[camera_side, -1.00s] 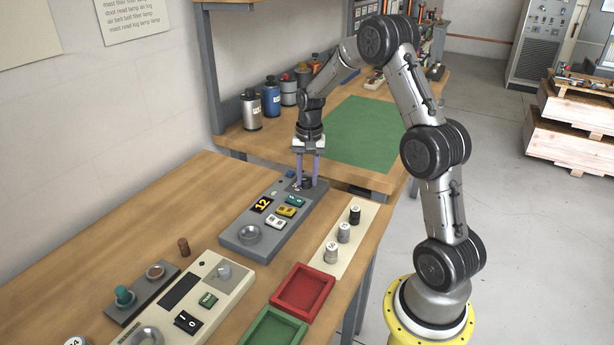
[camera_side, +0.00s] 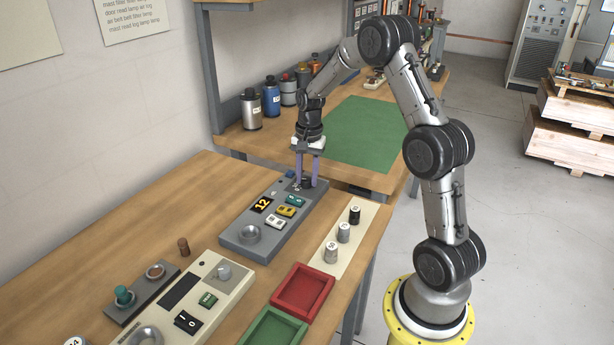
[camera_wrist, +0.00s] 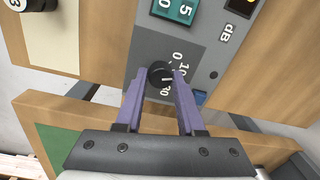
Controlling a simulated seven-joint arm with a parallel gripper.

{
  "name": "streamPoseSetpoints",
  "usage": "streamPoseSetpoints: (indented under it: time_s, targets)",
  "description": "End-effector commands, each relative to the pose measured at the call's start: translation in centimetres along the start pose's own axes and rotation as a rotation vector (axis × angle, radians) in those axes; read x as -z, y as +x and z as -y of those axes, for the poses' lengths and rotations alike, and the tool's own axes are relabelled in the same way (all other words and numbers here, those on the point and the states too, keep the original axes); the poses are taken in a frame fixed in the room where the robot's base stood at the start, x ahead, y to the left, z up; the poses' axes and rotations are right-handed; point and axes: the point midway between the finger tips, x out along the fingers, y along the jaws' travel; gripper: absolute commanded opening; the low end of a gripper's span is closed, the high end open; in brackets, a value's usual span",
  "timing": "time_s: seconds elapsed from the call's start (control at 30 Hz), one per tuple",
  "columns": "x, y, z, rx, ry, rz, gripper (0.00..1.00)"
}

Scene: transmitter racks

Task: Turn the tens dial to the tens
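The tens dial is a small black knob (camera_wrist: 158,73) on a grey panel (camera_wrist: 205,50); the panel (camera_side: 237,232) also shows in the side view. White figures 0, 10 and 30 stand around the dial. Its white mark points to the right in the wrist view; the right finger hides part of the scale there. My gripper (camera_wrist: 160,78) has its two purple fingers on either side of the dial, and they look closed against it. In the side view, my gripper (camera_side: 307,182) reaches straight down to the dial at the panel's far end.
A cream strip with several numbered pegs (camera_side: 331,253) lies to the right. Red (camera_side: 324,304) and green trays and a cream panel (camera_side: 235,284) are nearer the camera.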

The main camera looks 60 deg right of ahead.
Motion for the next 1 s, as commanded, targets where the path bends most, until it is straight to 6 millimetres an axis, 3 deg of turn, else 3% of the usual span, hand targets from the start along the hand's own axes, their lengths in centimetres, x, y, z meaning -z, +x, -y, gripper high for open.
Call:
streamPoseSetpoints:
  time_s: [0.03, 0.13, 0.43, 0.57, 1.0]
  targets:
    - [0.0, -0.1, 0.0, 0.001, 0.0, -0.001, 0.49]
    - [0.0, 0.0, 0.0, 0.001, 0.0, -0.001, 0.66]
    - [0.0, -0.1, 0.0, 0.001, 0.0, 0.0, 0.66]
    - [0.1, -1.0, 0.1, 0.003, -0.001, -0.003, 0.66]
    - [0.1, -9.8, 0.1, 0.004, 0.0, -0.004, 0.66]
